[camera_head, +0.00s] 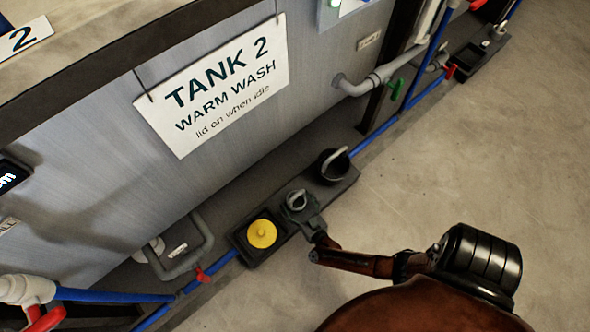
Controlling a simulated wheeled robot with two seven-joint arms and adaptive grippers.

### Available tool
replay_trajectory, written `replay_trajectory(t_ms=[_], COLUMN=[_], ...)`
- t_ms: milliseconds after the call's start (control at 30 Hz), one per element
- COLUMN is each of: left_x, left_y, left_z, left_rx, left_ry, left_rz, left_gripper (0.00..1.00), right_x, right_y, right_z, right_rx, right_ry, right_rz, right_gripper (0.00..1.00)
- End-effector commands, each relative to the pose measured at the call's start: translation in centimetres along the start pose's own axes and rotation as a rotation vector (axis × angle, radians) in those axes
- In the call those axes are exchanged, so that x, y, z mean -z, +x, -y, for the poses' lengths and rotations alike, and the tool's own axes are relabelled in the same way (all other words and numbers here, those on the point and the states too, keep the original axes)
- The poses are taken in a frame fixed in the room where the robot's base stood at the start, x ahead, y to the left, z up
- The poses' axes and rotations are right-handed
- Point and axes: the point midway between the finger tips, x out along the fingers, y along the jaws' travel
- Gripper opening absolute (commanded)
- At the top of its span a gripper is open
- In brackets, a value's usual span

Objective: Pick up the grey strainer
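A small round grey item with a pale looped handle, which looks like the grey strainer (296,199), sits in the middle of a dark tray (241,247) on the ledge at the foot of the tank. My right gripper (304,212), on the arm coming in from the lower right, is right at it and overlaps its near side. The fingers are small and blend with the grey item, so I cannot tell whether they are open or shut on it. The item's lower part is hidden. My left gripper is not in view.
A yellow round item (262,234) sits left of the strainer, and a black round item (331,167) with a pale handle sits right. The tank wall (200,175) rises behind. Blue pipes (376,135) run along the ledge. The floor (470,160) at right is clear.

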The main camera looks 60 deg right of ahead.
Motion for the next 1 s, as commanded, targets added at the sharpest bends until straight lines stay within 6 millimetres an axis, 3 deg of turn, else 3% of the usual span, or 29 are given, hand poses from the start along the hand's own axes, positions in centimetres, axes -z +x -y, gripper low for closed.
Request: replay_trajectory(t_ms=[100, 733, 1000], left_x=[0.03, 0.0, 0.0], left_y=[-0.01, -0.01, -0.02], left_z=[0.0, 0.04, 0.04], left_rx=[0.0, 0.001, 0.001], left_ry=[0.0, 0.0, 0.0], left_rz=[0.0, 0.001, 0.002], left_gripper=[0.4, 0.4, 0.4], right_x=[0.05, 0.02, 0.1], right_y=[-0.01, -0.04, -0.03], right_z=[0.0, 0.0, 0.02], right_rx=[0.0, 0.0, 0.0], right_ry=[0.0, 0.0, 0.0], right_rz=[-0.001, 0.0, -0.001], right_gripper=[0.8, 0.36, 0.35])
